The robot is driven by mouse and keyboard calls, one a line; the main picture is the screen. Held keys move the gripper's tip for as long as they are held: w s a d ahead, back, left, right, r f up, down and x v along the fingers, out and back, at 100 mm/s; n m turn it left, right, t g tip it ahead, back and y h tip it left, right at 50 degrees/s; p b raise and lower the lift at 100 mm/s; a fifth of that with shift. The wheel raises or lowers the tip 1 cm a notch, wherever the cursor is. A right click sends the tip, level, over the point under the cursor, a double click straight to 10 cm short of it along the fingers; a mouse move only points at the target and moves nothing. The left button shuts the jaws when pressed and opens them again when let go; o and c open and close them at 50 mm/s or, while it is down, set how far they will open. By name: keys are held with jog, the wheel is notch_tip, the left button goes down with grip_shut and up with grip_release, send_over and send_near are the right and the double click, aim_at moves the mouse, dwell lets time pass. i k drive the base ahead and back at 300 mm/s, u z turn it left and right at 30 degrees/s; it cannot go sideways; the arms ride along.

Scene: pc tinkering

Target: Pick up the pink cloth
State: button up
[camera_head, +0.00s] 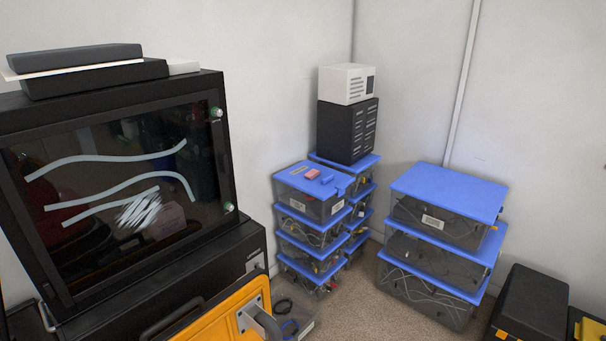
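A small pink item (312,174), which looks like the pink cloth, lies on the blue lid of the front stack of clear bins in the middle of the view. It is too small to make out its folds. A small blue item (327,180) lies just to its right on the same lid. My gripper is not in view.
The stack of clear bins (308,208) stands near the corner, with a black drawer unit (347,130) and a white box (346,84) behind. Another bin stack (438,225) stands right. A large black cabinet (110,180) and a yellow-orange panel (215,314) occupy the left foreground.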

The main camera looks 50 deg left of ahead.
aim_at(312, 174)
jog(key=u, duration=0.35)
jog(key=i, duration=1.4)
jog(key=u, duration=0.55)
jog(key=i, duration=0.75)
jog(key=u, duration=0.6)
jog(key=i, duration=0.65)
jog(key=u, duration=0.85)
jog(key=i, duration=0.5)
jog(key=u, duration=0.7)
jog(key=i, duration=0.45)
jog(key=u, duration=0.3)
